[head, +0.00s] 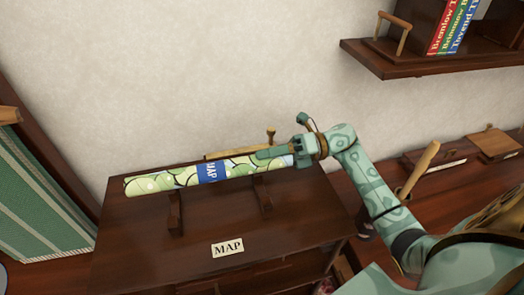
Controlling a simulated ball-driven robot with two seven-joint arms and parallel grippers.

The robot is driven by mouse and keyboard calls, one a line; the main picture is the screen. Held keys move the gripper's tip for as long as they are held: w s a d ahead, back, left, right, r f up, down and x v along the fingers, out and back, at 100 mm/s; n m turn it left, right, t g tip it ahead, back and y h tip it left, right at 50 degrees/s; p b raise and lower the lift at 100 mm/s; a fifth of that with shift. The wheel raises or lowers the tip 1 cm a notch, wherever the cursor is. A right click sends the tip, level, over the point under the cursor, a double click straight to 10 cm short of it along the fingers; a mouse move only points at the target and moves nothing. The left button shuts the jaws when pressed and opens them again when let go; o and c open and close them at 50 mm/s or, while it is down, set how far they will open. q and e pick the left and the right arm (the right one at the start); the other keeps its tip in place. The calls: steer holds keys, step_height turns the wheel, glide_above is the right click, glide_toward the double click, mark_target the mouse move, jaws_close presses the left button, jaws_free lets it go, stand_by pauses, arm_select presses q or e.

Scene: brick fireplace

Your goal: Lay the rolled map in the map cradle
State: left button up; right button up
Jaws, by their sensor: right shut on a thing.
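The rolled map (160,182) is a long green and cream patterned tube with a blue MAP band. My right gripper (272,156) is shut on its right end, reaching in from the right. The map lies nearly level, its right end slightly higher in the picture. The map cradle (176,222) shows as two dark wooden supports on the cabinet top, below the map. The map's middle part crosses over both supports; I cannot tell whether it touches them. The map hides the supports' upper ends. My left gripper is not in view.
The dark cabinet top (130,240) carries a MAP label (227,248) in front of the cradle. A light wooden bar (228,153) shows behind the map. A wall shelf with books (455,28) is at upper right. A green slatted panel (40,200) stands at left.

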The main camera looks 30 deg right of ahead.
step_height(320, 180, down, 7)
steer(key=b, duration=0.5)
steer(key=shift+f, duration=0.15)
steer(key=shift+s+a+f+b, duration=0.15)
steer(key=shift+f+b, duration=0.35)
steer(key=o, duration=1)
steer(key=shift+c, duration=0.2)
steer(key=shift+s+d+f, duration=0.1)
steer(key=shift+d+f, duration=0.05)
steer(key=shift+d, duration=0.15)
steer(key=shift+o, duration=0.8)
steer(key=b+v, duration=0.1)
steer(key=v, duration=0.4)
steer(key=r+b+v, duration=0.1)
steer(key=v, duration=0.4)
steer(key=b+v, duration=0.1)
steer(key=v, duration=0.4)
steer(key=shift+r+b, duration=0.2)
steer(key=shift+b, duration=0.1)
steer(key=shift+d, duration=0.55)
steer(key=shift+a+r, duration=0.1)
steer(key=shift+r, duration=0.05)
